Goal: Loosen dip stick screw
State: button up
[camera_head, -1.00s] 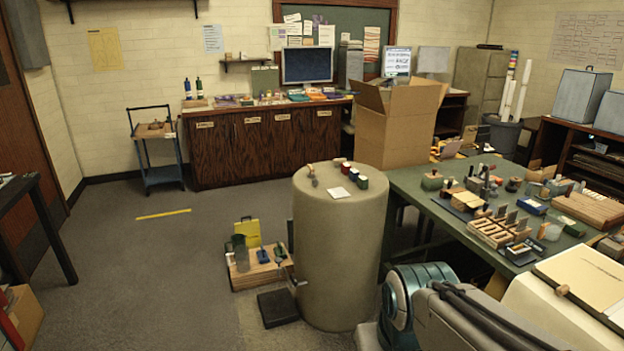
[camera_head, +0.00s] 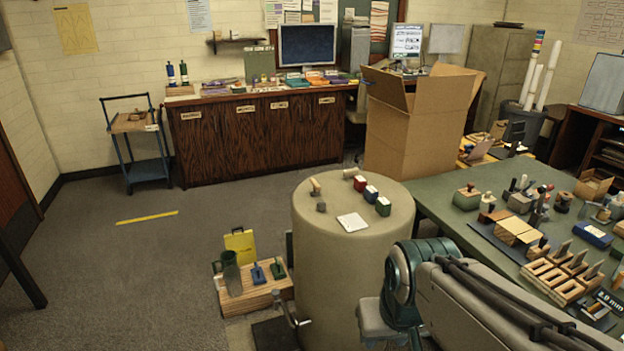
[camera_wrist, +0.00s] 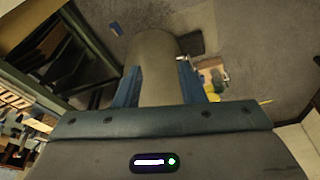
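I cannot pick out a dip stick or its screw in either view. A beige drum (camera_head: 345,260) stands on the floor in the middle of the head view, with a metal tap (camera_head: 291,313) low on its left side. Nothing is between the fingers. The gripper is out of the head view.
A green worktable (camera_head: 440,185) with tools, blocks and wooden racks stands right of the drum. A cardboard box (camera_head: 415,125) is behind it. A low wooden stand (camera_head: 248,297) with small tools sits left of the drum. The grey floor (camera_head: 130,270) further left is open.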

aim_at(321, 204)
jog(key=u, duration=0.25)
jog(key=i, duration=1.4)
jog(key=u, duration=0.25)
